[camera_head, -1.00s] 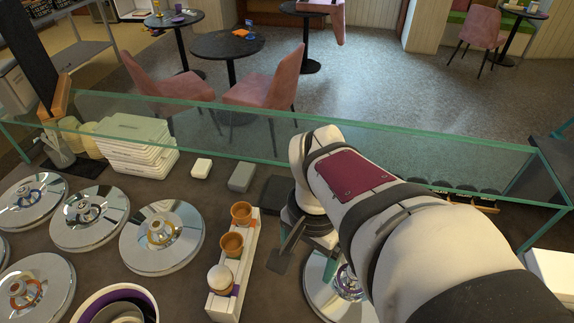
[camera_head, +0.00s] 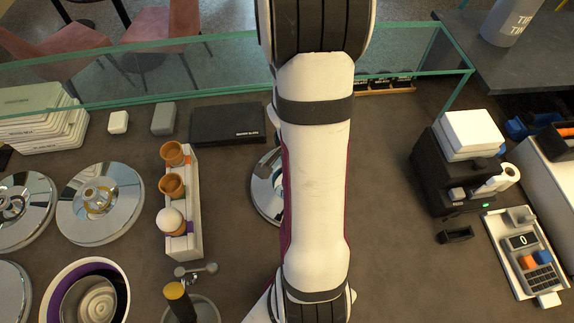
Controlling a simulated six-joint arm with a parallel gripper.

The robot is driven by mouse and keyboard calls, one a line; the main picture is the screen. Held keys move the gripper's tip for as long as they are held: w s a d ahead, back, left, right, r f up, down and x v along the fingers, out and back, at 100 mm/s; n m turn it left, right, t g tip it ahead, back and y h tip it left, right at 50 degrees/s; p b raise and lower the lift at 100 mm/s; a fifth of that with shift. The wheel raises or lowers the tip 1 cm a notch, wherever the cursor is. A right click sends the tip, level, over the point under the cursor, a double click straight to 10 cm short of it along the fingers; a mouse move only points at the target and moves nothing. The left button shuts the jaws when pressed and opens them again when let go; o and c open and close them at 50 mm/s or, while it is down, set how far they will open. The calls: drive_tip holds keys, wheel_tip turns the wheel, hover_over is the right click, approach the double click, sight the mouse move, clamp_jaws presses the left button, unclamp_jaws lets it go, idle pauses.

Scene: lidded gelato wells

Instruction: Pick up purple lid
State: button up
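A round shiny metal lid (camera_head: 262,188) lies on the dark counter, mostly hidden behind my arm. Only its left edge shows, so its colour mark is covered now; a purple ring showed around its knob earlier. My gripper (camera_head: 270,166) is almost wholly hidden by my arm. A small grey part of it shows over the lid. I cannot tell whether it touches the lid or whether its fingers are open.
Other metal lids (camera_head: 100,203) lie at the left. An open well with a purple band (camera_head: 116,283) is at lower left. A white cone holder (camera_head: 190,240) stands left of my arm. A glass guard (camera_head: 200,78) crosses behind. A printer (camera_head: 440,180) and card terminal (camera_head: 525,262) are at right.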

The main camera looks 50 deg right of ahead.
drive_tip(key=shift+f, duration=0.1)
clamp_jaws()
idle(0.3)
